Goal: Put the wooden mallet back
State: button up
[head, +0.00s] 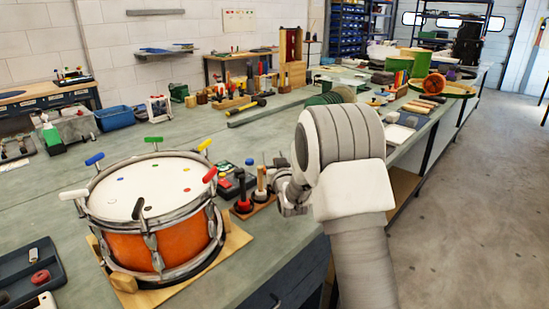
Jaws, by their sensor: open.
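My gripper (279,186) is open at the right end of a small wooden rack (262,205) near the bench's front edge. A light wooden upright piece (261,180), perhaps the mallet's handle, stands in the rack just left of my gripper. I cannot tell whether the fingers are around it or beside it. A dark tool with a red part (243,190) stands at the rack's left end. My wrist and forearm hide what lies behind them. I cannot make out the mallet's head for certain.
An orange drum (150,240) with coloured keys around its rim stands on a wooden base left of the rack. A dark tray (30,272) lies at the lower left. A hammer (246,106) lies further back. The bench behind the drum has clear room.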

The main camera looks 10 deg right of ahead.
jog(key=shift+r, duration=0.1)
jog(key=shift+r+p, duration=0.15)
jog(key=shift+p, duration=0.2)
jog(key=s+r+g, duration=0.2)
jog(key=s+g, duration=0.2)
jog(key=s, duration=1.2)
jog(key=s+a+r+g, duration=0.1)
jog(key=s+g, duration=0.3)
jog(key=s, duration=1.1)
jog(key=s+r+g, duration=0.2)
jog(key=s+g, duration=0.2)
jog(key=s, duration=1.2)
jog(key=shift+s+a+r+g, duration=0.3)
jog(key=shift+s, duration=0.05)
